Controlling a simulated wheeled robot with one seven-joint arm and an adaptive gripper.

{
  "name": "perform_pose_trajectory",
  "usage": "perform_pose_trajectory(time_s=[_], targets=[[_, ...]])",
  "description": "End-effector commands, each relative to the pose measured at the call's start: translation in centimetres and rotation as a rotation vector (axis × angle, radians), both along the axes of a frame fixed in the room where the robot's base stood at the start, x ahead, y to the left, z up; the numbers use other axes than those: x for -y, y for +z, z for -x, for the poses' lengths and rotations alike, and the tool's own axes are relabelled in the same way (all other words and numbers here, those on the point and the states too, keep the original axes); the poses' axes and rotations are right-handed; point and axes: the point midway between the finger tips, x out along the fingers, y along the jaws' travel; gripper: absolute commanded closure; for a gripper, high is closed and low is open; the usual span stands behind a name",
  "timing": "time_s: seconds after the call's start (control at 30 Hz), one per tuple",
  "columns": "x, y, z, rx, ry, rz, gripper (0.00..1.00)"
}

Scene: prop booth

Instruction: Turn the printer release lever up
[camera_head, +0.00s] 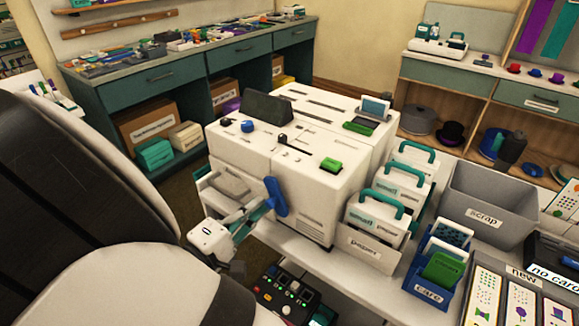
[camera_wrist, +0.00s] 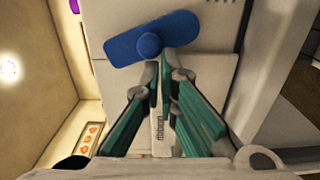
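The white printer (camera_head: 300,170) stands on a light table in the middle of the head view. Its blue release lever (camera_head: 276,197) is on the side face toward my arm, long and slightly tilted from upright. In the wrist view the lever (camera_wrist: 170,32) lies across the top, with a round blue hub at its middle. My gripper (camera_head: 262,205) is right at the lever. In the wrist view my gripper (camera_wrist: 162,66) has its two teal-padded fingertips together just below the hub, with nothing visible held between them. Whether they touch the lever is not clear.
A pulled-out tray (camera_head: 228,186) sticks out beside the lever. A control box with buttons (camera_head: 284,296) is below. A paper rack (camera_head: 366,246), a blue card holder (camera_head: 418,279) and a grey scrap bin (camera_head: 490,192) crowd the table to the right.

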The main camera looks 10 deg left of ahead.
Motion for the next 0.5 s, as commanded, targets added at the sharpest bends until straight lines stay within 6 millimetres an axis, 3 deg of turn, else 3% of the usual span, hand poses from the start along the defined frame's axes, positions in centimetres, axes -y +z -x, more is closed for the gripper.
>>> perform_pose_trajectory(time_s=[0.3,0.5], targets=[[0.0,0.1,0.0,0.001,0.001,-0.001,1.00],[-0.5,0.1,1.1,0.001,0.003,0.000,1.00]])
